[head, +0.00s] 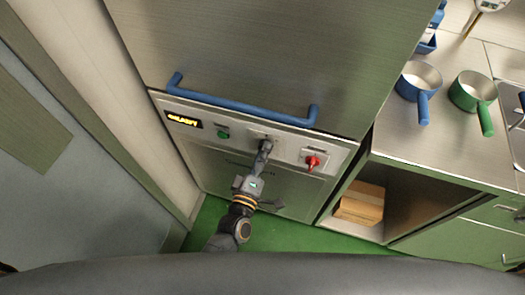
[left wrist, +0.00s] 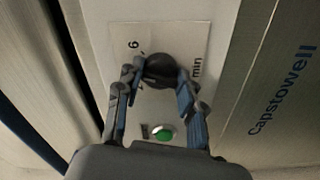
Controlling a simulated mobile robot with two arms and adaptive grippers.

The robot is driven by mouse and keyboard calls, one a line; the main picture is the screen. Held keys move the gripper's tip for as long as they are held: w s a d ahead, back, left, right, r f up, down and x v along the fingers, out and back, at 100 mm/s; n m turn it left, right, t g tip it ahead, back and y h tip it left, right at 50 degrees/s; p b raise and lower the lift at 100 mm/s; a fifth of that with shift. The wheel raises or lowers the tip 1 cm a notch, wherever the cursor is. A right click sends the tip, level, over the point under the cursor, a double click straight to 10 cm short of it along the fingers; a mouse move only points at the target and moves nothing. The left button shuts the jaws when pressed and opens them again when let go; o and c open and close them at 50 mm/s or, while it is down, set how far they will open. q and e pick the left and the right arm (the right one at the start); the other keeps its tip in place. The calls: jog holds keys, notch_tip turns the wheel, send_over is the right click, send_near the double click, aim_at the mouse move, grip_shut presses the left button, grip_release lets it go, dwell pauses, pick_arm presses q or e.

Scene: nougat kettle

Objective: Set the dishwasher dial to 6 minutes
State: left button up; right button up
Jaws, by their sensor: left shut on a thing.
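The dishwasher dial is a round black knob (left wrist: 160,70) on a pale plate (left wrist: 185,40) printed with "6" and "min" in the left wrist view. My left gripper (left wrist: 158,78) is shut on the knob, one finger on each side. In the head view, my left gripper (head: 264,148) reaches the dishwasher's control panel (head: 237,125) and hides the knob. The dial's pointer and most of its scale marks are covered by the fingers, so I cannot tell its exact setting. My right gripper is not in view.
A green button (head: 222,134) and a lit display (head: 182,119) sit left of the dial, a red switch (head: 313,161) right. A blue handle bar (head: 245,112) runs above the panel. Blue (head: 420,77) and green (head: 473,90) saucepans stand on the counter at right.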

pick_arm(q)
jog(key=m+p, duration=0.1)
jog(key=m, duration=0.4)
jog(key=shift+m, duration=0.3)
jog(key=shift+f, duration=0.1)
dwell(0.3)
jog(key=o, duration=1.2)
jog(key=shift+c, duration=0.2)
jog(key=shift+s, duration=0.1)
jog(key=v, duration=1.2)
